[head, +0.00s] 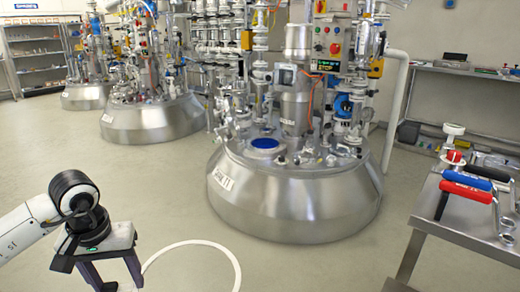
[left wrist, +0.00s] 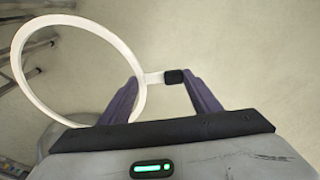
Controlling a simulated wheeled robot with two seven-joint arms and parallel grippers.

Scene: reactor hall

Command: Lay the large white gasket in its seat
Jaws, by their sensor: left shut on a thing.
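The large white gasket is a thin ring (head: 237,268) at the bottom of the head view, partly cut off by the frame edge. In the left wrist view the whole loop (left wrist: 80,20) shows except its lower edge, with a short tab with a black end on its right. My left gripper (left wrist: 160,79) is shut on this tab and holds the ring out in the air above the floor. In the head view the left gripper (head: 119,282) is at the lower left. A round opening with blue inside (head: 265,143) is on top of the nearest vessel; I cannot tell if it is the seat.
The nearest steel vessel (head: 290,205) stands ahead, its lid crowded with pipes and valves. A metal table (head: 470,228) with red- and blue-handled tools (head: 466,180) stands at the right. More vessels (head: 152,118) and shelves are behind. Floor is clear between my gripper and the vessel.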

